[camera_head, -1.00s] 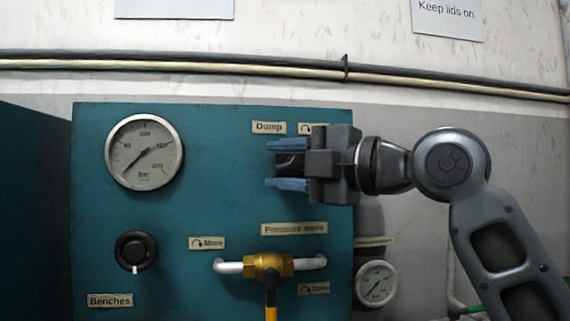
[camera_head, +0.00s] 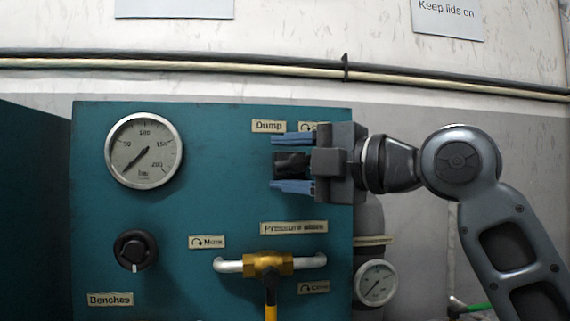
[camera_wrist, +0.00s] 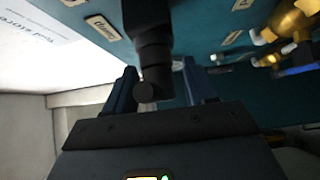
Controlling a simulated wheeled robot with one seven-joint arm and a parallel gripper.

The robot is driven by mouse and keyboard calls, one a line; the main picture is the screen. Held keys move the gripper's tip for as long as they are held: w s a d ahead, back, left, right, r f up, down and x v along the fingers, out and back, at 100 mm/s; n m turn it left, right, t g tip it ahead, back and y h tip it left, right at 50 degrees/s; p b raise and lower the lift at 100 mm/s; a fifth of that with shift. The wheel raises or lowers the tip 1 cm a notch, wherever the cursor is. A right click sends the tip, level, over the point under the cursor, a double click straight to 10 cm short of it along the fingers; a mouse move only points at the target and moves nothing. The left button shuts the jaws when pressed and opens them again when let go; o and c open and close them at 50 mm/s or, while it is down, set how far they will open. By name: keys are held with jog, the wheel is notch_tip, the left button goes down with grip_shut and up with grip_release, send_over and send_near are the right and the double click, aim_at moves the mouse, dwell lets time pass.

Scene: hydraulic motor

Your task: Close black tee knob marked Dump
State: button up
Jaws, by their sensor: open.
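The black tee knob (camera_head: 291,165) sits on the teal panel (camera_head: 215,190) just below the "Dump" label (camera_head: 269,127). My gripper (camera_head: 274,163) comes from the right, open, with one blue finger above the knob and the other below it. A gap shows between the knob and each finger in the head view. In the wrist view, the dark knob and its stem (camera_wrist: 152,50) stand between the two fingers of my gripper (camera_wrist: 158,88). My gripper body hides the knob's right part in the head view.
A large pressure gauge (camera_head: 144,151) and a black "Benches" knob (camera_head: 135,250) are on the left. A brass valve with a yellow handle (camera_head: 268,264) sits below my gripper. A small gauge (camera_head: 375,283) is at lower right.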

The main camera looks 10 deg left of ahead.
aim_at(306, 163)
jog(key=b+v, duration=0.1)
jog(key=v, duration=0.6)
jog(key=shift+o, duration=0.3)
